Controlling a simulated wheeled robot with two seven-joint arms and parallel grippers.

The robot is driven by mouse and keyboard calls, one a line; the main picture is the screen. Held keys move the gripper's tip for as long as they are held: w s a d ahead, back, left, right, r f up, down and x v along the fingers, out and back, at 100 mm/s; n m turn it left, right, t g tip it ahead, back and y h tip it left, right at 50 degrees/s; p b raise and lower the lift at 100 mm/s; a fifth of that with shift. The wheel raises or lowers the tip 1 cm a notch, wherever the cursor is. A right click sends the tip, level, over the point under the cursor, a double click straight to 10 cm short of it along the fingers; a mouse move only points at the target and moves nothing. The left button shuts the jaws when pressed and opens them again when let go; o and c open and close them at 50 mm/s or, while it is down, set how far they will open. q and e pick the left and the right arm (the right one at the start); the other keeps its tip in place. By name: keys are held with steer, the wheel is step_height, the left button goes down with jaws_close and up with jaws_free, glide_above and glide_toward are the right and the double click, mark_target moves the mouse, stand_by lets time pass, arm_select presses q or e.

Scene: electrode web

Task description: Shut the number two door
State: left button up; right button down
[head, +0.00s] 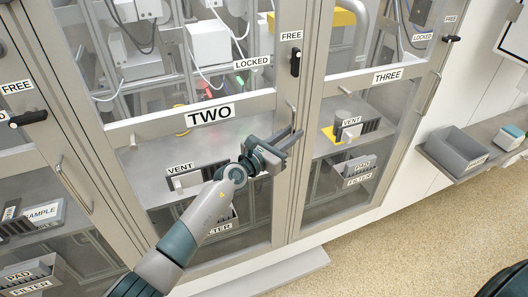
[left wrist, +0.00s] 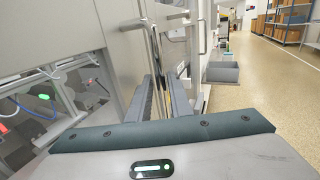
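The number two door (head: 170,122) is a grey-framed glass door with a TWO label, in the middle of the head view. It looks close to its frame; I cannot tell if it is fully closed. Its upright metal handle (head: 292,112) is at its right edge. Its black latch (head: 295,62) stands upright, below the FREE label and right of the LOCKED label. My left gripper (head: 294,138) is at the handle's lower part. In the left wrist view its two fingers (left wrist: 163,98) are apart, with the handle bar (left wrist: 156,50) between or just beyond them; contact is unclear. My right gripper is out of view.
Another door's latch (head: 28,118) is at the left. A grey bin (head: 458,150) sits on a shelf at the right. The floor (head: 400,250) in front is clear.

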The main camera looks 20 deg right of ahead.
arm_select(q)
steer(key=v, duration=1.7)
steer(key=shift+p, duration=0.3)
steer(key=shift+w, duration=0.1)
